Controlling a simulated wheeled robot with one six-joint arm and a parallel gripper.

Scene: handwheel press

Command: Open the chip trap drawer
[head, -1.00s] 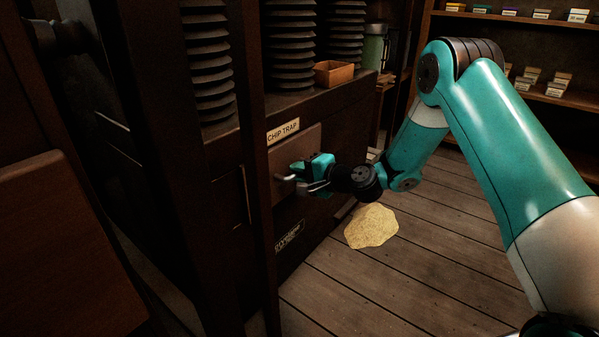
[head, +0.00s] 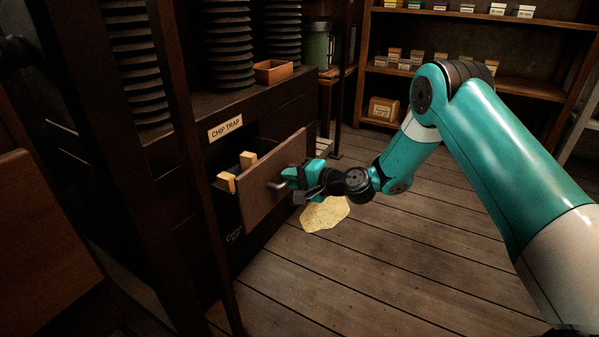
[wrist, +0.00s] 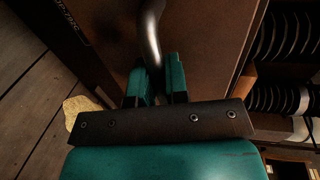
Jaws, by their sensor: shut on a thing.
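The chip trap drawer (head: 268,190) stands pulled out from the dark cabinet, below the "CHIP TRAP" label (head: 225,128). Two light wooden blocks (head: 248,158) show inside it. Its bent metal handle (head: 276,185) is on the drawer front; the handle also shows in the wrist view (wrist: 151,35). My gripper (head: 290,178) is at the drawer front, shut on the handle. In the wrist view, the teal fingers (wrist: 157,85) are on either side of the handle's end.
A pale yellow patch (head: 325,214) lies on the plank floor beside the drawer. Shelves (head: 480,75) stand at the back. The floor to the right is clear.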

